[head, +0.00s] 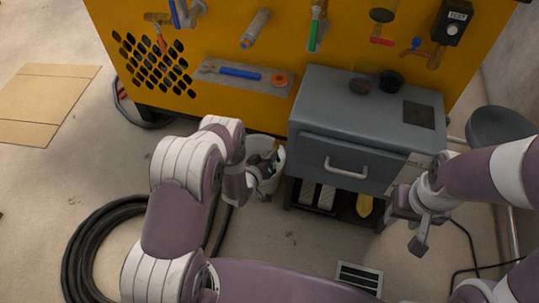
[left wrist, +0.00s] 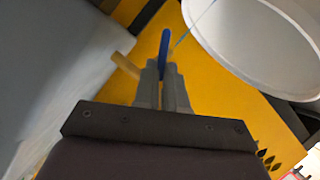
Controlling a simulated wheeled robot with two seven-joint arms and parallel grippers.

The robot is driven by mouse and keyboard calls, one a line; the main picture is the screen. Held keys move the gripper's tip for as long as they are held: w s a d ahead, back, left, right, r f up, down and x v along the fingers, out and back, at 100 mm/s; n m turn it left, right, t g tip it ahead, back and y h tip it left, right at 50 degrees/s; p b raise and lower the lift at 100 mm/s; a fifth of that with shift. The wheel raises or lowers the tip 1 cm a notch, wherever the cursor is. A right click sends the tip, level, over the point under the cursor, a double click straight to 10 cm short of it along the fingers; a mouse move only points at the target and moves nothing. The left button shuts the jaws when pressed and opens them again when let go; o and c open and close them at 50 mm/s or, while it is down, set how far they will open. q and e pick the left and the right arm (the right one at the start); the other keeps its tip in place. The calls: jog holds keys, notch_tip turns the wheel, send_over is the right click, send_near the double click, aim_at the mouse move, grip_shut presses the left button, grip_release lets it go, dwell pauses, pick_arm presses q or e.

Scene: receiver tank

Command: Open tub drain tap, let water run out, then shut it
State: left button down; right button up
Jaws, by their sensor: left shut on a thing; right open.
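My left gripper (head: 268,170) is low in front of the yellow panel, beside the white bucket (head: 270,184), left of the grey cabinet. In the left wrist view the left gripper (left wrist: 164,68) is shut on a blue lever handle (left wrist: 165,42). A brass-coloured tap part (left wrist: 125,64) shows just left of the fingers. A thin pale blue line, perhaps a thread of water, runs from near the lever toward the bucket (left wrist: 245,35). The head view does not show the tap clearly. My right gripper (head: 414,222) is open and empty, right of the cabinet's front.
The grey cabinet (head: 350,140) with a drawer handle stands right of the bucket. The yellow panel (head: 220,45) carries tools and a perforated patch. A coiled black hose (head: 78,260) lies on the floor at left. A floor grate (head: 359,277) is at the front.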

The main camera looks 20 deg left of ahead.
dwell(0.5)
pick_arm(q)
jog(key=c, duration=1.2)
grip_release()
jog(key=p+v, duration=0.5)
jog(key=v, duration=0.7)
jog(key=shift+s+r+p, duration=0.15)
jog(key=shift+s+p, duration=0.2)
jog(key=shift+p, duration=0.05)
